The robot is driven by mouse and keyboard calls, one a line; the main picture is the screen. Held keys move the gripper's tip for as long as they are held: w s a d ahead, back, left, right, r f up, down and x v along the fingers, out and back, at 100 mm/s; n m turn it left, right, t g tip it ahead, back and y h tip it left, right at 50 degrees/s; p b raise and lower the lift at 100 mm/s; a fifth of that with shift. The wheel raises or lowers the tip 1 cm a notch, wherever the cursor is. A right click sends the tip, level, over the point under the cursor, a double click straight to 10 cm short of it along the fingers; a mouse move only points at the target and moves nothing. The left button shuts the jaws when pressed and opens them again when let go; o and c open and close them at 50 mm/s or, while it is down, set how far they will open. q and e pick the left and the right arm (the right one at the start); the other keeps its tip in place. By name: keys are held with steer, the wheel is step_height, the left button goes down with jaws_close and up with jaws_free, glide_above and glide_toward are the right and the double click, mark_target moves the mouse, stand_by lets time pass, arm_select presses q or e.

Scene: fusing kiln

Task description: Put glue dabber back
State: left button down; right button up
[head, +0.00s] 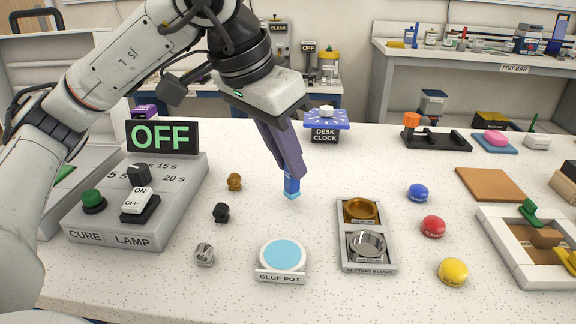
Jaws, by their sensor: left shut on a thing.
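My left gripper (288,172) reaches down from the upper left over the middle of the white speckled table. It is shut on a small blue piece with a lighter blue tip, which looks like the glue dabber (292,188). The dabber points downward, its upper part hidden by the fingers. I cannot tell whether its tip touches the table. The glue pot (280,275), with a round light-blue top and a label on its front, stands nearer to me, apart from the dabber. My right gripper is not in view.
The cure lamp box (135,225) is at left, with small knobs (221,212) beside it. The setting block (366,268) with two rings is right of the glue pot. Coloured buttons (433,226) and a white tray (500,250) lie further right. The desk clock (326,135) stands behind.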

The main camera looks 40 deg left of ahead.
arm_select(q)
steer(key=shift+f, duration=0.6)
steer(key=shift+f, duration=0.15)
steer(key=c, duration=1.7)
jaws_free()
